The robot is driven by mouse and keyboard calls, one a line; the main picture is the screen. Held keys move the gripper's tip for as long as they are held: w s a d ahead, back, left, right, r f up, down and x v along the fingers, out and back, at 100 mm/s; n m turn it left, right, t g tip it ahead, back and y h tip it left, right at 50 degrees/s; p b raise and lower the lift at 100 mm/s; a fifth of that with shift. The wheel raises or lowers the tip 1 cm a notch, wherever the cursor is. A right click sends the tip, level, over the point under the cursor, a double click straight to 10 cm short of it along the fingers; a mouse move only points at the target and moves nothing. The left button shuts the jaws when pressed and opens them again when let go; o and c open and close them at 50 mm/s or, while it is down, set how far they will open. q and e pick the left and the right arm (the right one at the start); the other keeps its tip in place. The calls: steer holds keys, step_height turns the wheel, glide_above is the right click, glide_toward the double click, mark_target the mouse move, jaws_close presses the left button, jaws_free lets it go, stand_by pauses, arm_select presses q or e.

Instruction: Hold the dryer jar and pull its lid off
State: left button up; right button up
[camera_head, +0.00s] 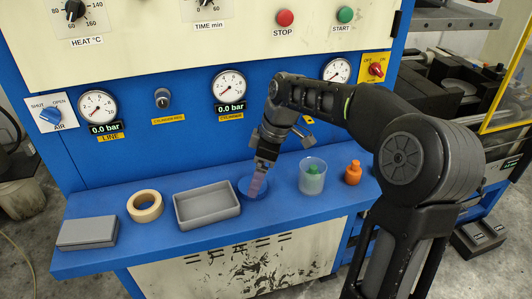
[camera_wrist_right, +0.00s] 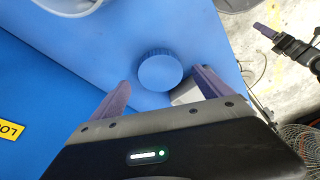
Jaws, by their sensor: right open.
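A round blue lid with a ribbed edge (camera_wrist_right: 160,72) shows from above in the right wrist view. The jar body under it is hidden there. In the head view the blue jar (camera_head: 243,188) stands on the blue shelf, partly covered by my right gripper (camera_head: 258,180). In the wrist view my right gripper (camera_wrist_right: 160,92) is open, with one purple finger on each side of the lid and no clear contact. A black part with a purple tip (camera_wrist_right: 268,31) at the wrist view's top right looks like my left gripper. Its opening is unclear.
A grey tray (camera_head: 180,221) sits just left of the jar, with a tape roll (camera_head: 132,205) and a grey box (camera_head: 87,233) beyond. A clear beaker with a green item (camera_head: 312,180) and an orange bottle (camera_head: 352,173) stand to the right. The press panel (camera_head: 140,150) rises behind.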

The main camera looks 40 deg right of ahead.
steer(key=v, duration=0.9)
stand_by(0.5)
